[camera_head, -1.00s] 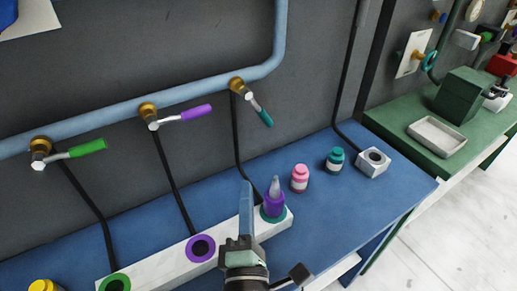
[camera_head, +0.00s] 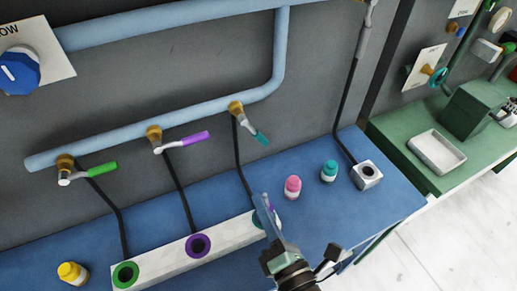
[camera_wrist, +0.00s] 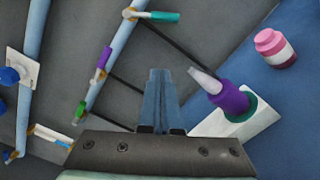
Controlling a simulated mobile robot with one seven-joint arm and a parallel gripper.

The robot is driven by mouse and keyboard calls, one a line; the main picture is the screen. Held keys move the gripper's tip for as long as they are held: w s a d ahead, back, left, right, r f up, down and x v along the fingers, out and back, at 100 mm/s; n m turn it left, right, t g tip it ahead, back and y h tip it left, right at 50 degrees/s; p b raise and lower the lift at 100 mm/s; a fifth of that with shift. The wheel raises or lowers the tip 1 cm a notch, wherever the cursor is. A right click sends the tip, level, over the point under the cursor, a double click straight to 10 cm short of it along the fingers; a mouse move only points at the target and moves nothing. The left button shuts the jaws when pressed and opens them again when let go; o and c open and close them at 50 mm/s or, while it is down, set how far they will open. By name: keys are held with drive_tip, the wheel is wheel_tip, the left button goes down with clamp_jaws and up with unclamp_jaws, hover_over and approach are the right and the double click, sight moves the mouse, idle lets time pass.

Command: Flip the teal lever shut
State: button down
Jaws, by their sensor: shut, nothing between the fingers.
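The teal lever (camera_head: 260,137) sits on a brass valve (camera_head: 236,108) at the right end of the light blue pipe. It slants down to the right, steeper than the purple lever (camera_head: 195,138) and green lever (camera_head: 103,169). In the wrist view the teal lever (camera_wrist: 163,16) is at the top, beyond my fingertips. My gripper (camera_head: 266,203) is shut and empty, below the teal lever and apart from it. Its closed fingers (camera_wrist: 160,90) also show in the wrist view.
A purple bottle with a pale nozzle (camera_wrist: 228,98) stands upright in the white block (camera_head: 170,258), close beside my fingers and mostly hidden in the head view. A pink jar (camera_head: 293,187), a teal jar (camera_head: 329,171) and a yellow jar (camera_head: 71,273) stand on the blue bench.

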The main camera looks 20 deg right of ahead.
sight(256, 134)
drive_tip(key=w+d+r+p, duration=0.1)
drive_tip(key=w+p, duration=0.1)
drive_tip(key=w, duration=0.3)
drive_tip(key=w+d+r+p, duration=0.1)
drive_tip(key=w+d+p, duration=0.1)
drive_tip(key=w, duration=0.4)
drive_tip(key=shift+d+p, duration=0.3)
